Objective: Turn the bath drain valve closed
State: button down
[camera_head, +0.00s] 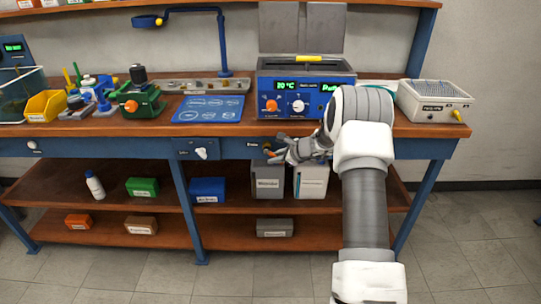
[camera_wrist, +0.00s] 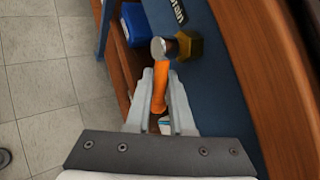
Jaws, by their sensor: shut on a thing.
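The drain valve has an orange lever (camera_wrist: 159,92), a round metal pivot (camera_wrist: 158,48) and a brass hex fitting (camera_wrist: 187,45) on the blue front rail of the bench. In the wrist view the lever runs from the pivot down between the two fingers of my gripper (camera_wrist: 160,78), which is shut on it. In the head view my gripper (camera_head: 279,156) is at the rail below the bath. The valve (camera_head: 267,148) is small and partly hidden there by the fingers. A dark label reading "Drain" (camera_wrist: 176,10) is partly cut off in the wrist view.
The blue bath unit (camera_head: 305,105) with its lit display stands on the bench above my gripper. A grey box (camera_head: 268,181) and a white box (camera_head: 312,181) stand on the shelf below.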

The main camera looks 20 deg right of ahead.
jog(key=h+p, duration=0.1)
jog(key=r+n+g+h+p, duration=0.1)
jog(key=p, duration=0.1)
jog(key=shift+s+d+r, duration=0.1)
jog(key=shift+d+r, duration=0.15)
jog(key=h+p, duration=0.1)
jog(key=p, duration=0.2)
jog(key=shift+d+r+n+g+h+p, duration=0.15)
jog(key=shift+r+n+g+h+p, duration=0.15)
jog(key=shift+r+n+h+p, duration=0.1)
jog(key=h+p, duration=0.1)
jog(key=p, duration=0.2)
jog(key=h+p, duration=0.1)
jog(key=p, duration=0.2)
jog(key=shift+d+r+n+g, duration=0.1)
jog(key=shift+r+n+g, duration=0.2)
jog(key=shift+r+g, duration=0.1)
jog(key=shift+h+p, duration=0.3)
jog(key=shift+p, duration=0.7)
jog(key=shift+d+f+h+p, duration=0.1)
jog(key=shift+h+p, duration=0.2)
jog(key=shift+p, duration=0.45)
jog(key=c, duration=1.1)
grip_release()
